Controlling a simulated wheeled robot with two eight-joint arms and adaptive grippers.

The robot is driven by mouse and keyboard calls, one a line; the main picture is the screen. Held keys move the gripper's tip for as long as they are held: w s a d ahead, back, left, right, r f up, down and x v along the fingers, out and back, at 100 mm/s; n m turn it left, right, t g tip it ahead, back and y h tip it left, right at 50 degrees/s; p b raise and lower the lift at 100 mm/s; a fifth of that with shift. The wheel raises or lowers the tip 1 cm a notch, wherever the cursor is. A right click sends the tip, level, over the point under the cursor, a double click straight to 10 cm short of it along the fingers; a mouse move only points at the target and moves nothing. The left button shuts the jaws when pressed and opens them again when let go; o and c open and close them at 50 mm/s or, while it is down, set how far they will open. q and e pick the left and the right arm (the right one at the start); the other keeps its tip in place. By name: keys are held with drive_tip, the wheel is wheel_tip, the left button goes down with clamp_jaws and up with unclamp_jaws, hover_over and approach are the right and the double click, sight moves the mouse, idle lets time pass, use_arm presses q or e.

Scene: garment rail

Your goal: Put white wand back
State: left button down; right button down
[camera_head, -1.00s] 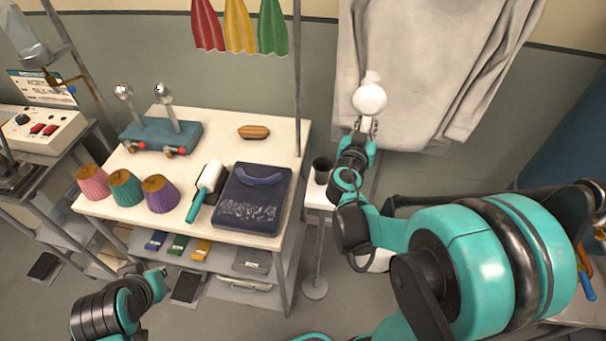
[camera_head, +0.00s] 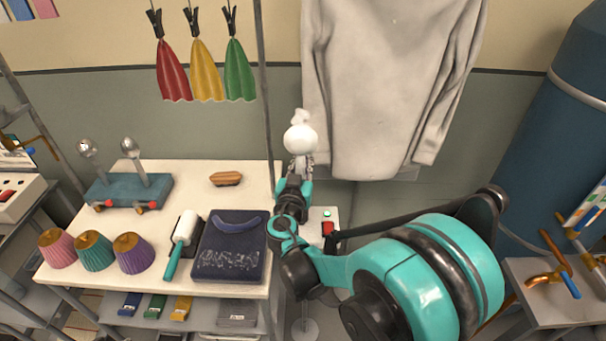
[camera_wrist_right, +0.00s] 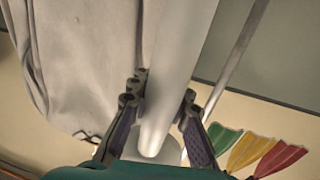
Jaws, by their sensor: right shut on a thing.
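My right gripper (camera_head: 299,172) is shut on the white wand (camera_head: 299,139), held upright in front of the hanging grey garment with its rounded head up. A small white puff shows above the head. In the right wrist view the wand's pale shaft (camera_wrist_right: 172,75) runs between the two fingers of my right gripper (camera_wrist_right: 160,98). A small pale stand (camera_head: 317,213) with a red switch (camera_head: 328,228) is partly hidden behind my right arm. No holder for the wand is clearly visible now. My left gripper is out of view.
The grey garment (camera_head: 390,80) hangs close behind the wand. The white table (camera_head: 215,200) at left carries a lint roller (camera_head: 184,235), a folded dark garment (camera_head: 230,250), a brush (camera_head: 226,178) and pleated shades. A rail post (camera_head: 267,110) stands left of the wand. A blue cylinder (camera_head: 560,150) stands right.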

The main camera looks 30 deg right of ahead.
sight(304, 169)
wheel_tip(304, 169, down, 3)
drive_tip(key=shift+r+b, duration=0.1)
drive_tip(key=shift+b, duration=0.45)
drive_tip(key=c, duration=1.4)
unclamp_jaws()
